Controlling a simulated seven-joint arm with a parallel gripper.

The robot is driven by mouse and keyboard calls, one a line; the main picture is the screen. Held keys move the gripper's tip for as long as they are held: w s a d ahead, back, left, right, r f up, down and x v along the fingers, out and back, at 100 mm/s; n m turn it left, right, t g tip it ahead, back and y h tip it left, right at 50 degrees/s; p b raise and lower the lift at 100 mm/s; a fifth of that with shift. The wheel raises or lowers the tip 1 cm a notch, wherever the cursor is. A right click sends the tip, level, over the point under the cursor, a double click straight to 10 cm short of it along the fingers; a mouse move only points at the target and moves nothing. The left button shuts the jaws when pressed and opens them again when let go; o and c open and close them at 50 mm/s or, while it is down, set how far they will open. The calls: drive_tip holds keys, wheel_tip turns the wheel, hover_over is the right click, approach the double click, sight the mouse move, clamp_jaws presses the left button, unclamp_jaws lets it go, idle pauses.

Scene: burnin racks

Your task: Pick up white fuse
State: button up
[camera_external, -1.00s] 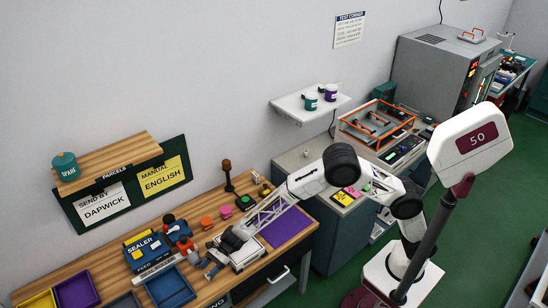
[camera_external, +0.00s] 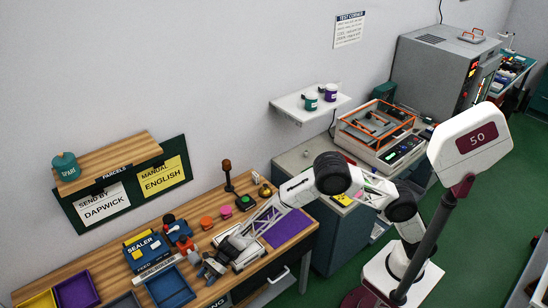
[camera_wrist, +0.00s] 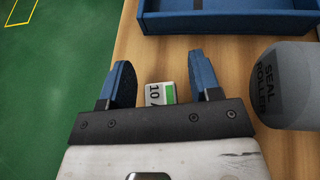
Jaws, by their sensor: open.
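A small white block with a green patch and the print "10 A" (camera_wrist: 154,93), which looks like the white fuse, lies on the wooden bench in the wrist view. My gripper (camera_wrist: 163,72) is open, with one blue finger left of the block and the other to its right. Gaps show on both sides, wider on the right. The block's near end is hidden behind my gripper's dark front bar. In the external view my gripper (camera_external: 208,270) is low at the bench's front; I cannot make out the fuse there.
A blue tray (camera_wrist: 230,22) lies beyond the fingers. The bench edge and green floor (camera_wrist: 50,80) are to the left. The sealer (camera_external: 146,250) and a purple mat (camera_external: 288,226) are also on the bench.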

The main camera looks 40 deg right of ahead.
sight(207, 277)
idle(0.3)
drive_tip(key=c, duration=1)
drive_tip(key=shift+r, duration=0.15)
drive_tip(key=shift+r, duration=0.9)
drive_tip(key=shift+s+d+r, duration=0.15)
drive_tip(key=shift+d+r, duration=0.1)
drive_tip(key=shift+r, duration=0.55)
drive_tip(key=s+d+r, duration=0.1)
drive_tip(key=s+d, duration=0.7)
drive_tip(key=d, duration=0.5)
drive_tip(key=shift+s+r, duration=0.15)
drive_tip(key=shift+s, duration=0.05)
